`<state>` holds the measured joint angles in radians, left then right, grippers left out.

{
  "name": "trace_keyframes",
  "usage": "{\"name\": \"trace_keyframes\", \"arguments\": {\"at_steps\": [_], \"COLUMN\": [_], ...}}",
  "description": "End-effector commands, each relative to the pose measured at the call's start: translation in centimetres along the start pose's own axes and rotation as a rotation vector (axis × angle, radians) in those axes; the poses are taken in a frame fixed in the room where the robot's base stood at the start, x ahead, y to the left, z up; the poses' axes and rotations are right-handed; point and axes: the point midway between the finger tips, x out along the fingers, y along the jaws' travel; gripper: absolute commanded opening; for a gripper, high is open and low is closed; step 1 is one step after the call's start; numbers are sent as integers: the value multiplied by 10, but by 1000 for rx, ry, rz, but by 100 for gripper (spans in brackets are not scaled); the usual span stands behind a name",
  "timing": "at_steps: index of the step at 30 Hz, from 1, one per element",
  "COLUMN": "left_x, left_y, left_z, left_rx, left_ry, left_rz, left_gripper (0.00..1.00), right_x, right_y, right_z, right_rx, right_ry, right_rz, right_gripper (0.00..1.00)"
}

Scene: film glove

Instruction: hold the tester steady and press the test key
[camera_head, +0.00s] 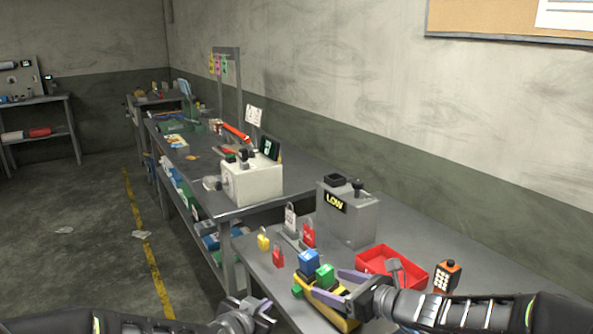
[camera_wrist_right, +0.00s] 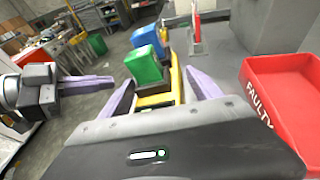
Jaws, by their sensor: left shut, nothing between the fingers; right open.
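A yellow device (camera_head: 335,311) with dark parts lies at the near edge of the bench; it also shows in the right wrist view (camera_wrist_right: 155,100). A blue block (camera_head: 309,261) and a green block (camera_head: 325,274) stand at it. I cannot tell for sure that this device is the tester, and no test key is readable. My right gripper (camera_head: 328,283) is open, its fingers on either side of the device and green block (camera_wrist_right: 144,66); contact is unclear. My left gripper (camera_head: 270,311) is shut and empty, left of the device, apart from it.
A red tray (camera_head: 417,273) marked FAULTY, a keypad handset (camera_head: 446,276) and a grey box (camera_head: 347,218) reading LOW stand near my right arm. A white box (camera_head: 252,181) stands on the farther bench.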

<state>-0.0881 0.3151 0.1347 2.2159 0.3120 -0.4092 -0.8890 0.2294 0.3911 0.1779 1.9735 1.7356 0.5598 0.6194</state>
Motion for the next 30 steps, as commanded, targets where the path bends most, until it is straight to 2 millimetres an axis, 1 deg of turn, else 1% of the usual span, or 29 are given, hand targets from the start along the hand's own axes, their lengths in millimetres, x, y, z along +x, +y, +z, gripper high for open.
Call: {"name": "trace_keyframes", "arguments": {"at_steps": [1, 10, 14, 17, 20, 27, 30], "left_x": [0, 0, 0, 0, 0, 0, 0], "left_y": [0, 0, 0, 0, 0, 0, 0], "left_z": [0, 0, 0, 0, 0, 0, 0], "left_rx": [0, 0, 0, 0, 0, 0, 0], "left_ry": [0, 0, 0, 0, 0, 0, 0], "left_rz": [0, 0, 0, 0, 0, 0, 0], "left_gripper": [0, 0, 0, 0, 0, 0, 0], "right_x": [0, -1, -8, -20, -37, -88, -104], "right_y": [0, 0, -1, -1, -2, -1, -1], "right_z": [-5, -4, -4, -2, -1, 0, 0], "right_rx": [1, 0, 0, 0, -1, -3, -2], "right_ry": [9, 8, 7, 4, 2, 1, 1], "right_rz": [0, -1, -2, -3, -5, -5, -4], "right_gripper": [75, 75, 75, 75, 75, 75, 75]}}
